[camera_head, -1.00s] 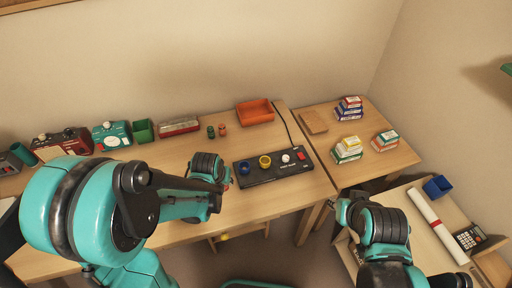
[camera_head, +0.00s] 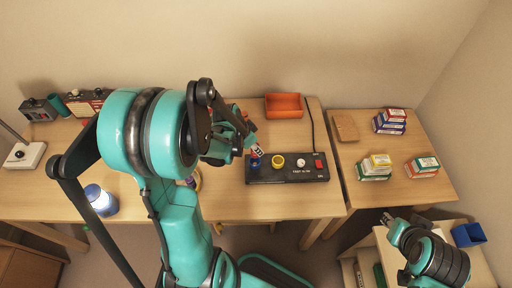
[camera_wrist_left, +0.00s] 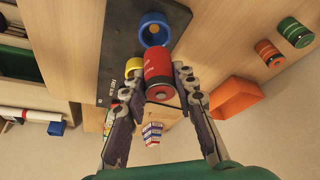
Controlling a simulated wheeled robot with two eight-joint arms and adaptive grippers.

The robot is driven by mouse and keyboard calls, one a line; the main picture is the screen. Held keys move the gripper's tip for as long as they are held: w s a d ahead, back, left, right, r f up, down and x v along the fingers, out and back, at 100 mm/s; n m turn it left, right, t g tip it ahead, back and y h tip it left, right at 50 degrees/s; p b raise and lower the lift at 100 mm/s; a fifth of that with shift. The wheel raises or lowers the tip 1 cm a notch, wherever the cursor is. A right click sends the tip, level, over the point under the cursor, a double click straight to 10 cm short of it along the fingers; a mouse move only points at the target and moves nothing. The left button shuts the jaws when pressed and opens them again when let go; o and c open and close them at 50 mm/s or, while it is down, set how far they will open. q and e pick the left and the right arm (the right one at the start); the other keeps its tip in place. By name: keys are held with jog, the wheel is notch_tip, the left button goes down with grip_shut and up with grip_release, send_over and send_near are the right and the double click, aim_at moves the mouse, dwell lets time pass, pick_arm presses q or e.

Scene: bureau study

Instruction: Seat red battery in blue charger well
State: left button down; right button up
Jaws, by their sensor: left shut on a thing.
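The red battery (camera_wrist_left: 158,68) is between the fingertips of my left gripper (camera_wrist_left: 171,85) in the left wrist view. My left gripper is shut on it, and it also shows in the head view (camera_head: 254,146). The black charger (camera_head: 287,176) lies on the desk with a blue ring-shaped well (camera_head: 254,164) at its left end. In the wrist view the blue well (camera_wrist_left: 153,28) is just beyond the battery's far end; I cannot tell whether they touch. My right gripper (camera_head: 386,218) is at the lower right, away from the charger; its jaw opening is unclear.
The charger also has a yellow well (camera_head: 277,161), a white knob (camera_head: 300,163) and a red switch (camera_head: 319,164). An orange tray (camera_head: 283,105) is behind it. Orange (camera_wrist_left: 268,52) and green (camera_wrist_left: 295,32) batteries stand nearby. Boxes (camera_head: 390,122) stack on the right table.

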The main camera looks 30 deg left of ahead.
aim_at(255, 154)
pick_arm(q)
jog(key=shift+f+b, duration=1.95)
jog(key=shift+f, duration=0.65)
jog(key=shift+s, duration=0.1)
jog(key=shift+f+b, duration=0.25)
jog(key=shift+b, duration=0.15)
jog(key=shift+r, duration=0.25)
jog(key=shift+r+p, duration=0.6)
jog(key=shift+p, duration=0.05)
jog(key=shift+f+b, duration=0.85)
jog(key=shift+b, duration=0.05)
jog(key=shift+r, duration=0.2)
jog(key=shift+r+p, duration=0.65)
jog(key=shift+p, duration=0.05)
